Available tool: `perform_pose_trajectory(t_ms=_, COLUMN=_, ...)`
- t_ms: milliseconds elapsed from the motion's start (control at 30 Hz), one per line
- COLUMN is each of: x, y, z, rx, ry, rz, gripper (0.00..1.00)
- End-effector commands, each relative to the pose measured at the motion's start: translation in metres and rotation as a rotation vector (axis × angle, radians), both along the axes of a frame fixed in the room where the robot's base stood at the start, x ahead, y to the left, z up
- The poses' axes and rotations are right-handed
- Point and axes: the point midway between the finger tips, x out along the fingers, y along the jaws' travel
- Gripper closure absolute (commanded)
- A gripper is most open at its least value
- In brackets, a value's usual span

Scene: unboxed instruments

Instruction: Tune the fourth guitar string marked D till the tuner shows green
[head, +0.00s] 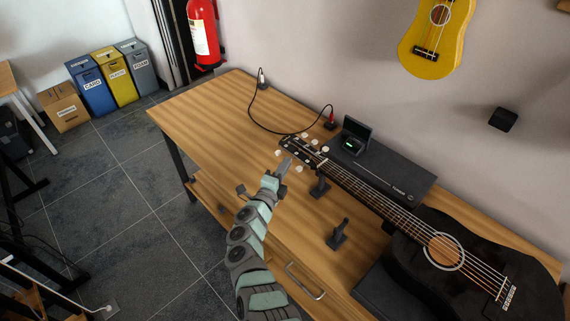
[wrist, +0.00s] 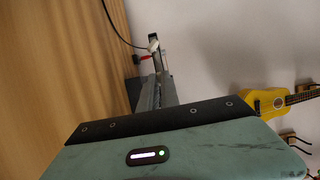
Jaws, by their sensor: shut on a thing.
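A black acoustic guitar (head: 420,236) lies across the bench with its headstock (head: 302,149) toward the upper left. White tuning pegs (head: 314,141) line both sides of the headstock. My gripper (head: 284,165) is at the near side of the headstock, shut on a tuning peg; its jaws hide most of that peg, and I cannot read which string it belongs to. In the wrist view my gripper (wrist: 156,82) points at a pale peg (wrist: 153,46). The tuner (head: 354,135) stands behind the headstock, with a small patch of green on its face; its letters are too small to read.
The neck rests on a dark stand (head: 319,187); another dark stand (head: 338,235) is nearer the front. A flat black case (head: 395,178) lies behind the neck. A cable (head: 262,119) loops over the bench (head: 210,118), which is clear at its left. A yellow ukulele (head: 436,42) hangs on the wall.

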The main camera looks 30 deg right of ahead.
Motion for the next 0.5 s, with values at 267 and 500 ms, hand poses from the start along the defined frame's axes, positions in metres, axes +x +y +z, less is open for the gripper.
perform_pose_trajectory(t_ms=267, x=0.0, y=-0.0002, z=0.0001, rx=0.0, ry=-0.001, rz=0.0, gripper=0.89)
perform_pose_trajectory(t_ms=500, x=0.0001, y=0.0001, z=0.0, rx=0.001, ry=-0.001, rz=0.0, gripper=0.72)
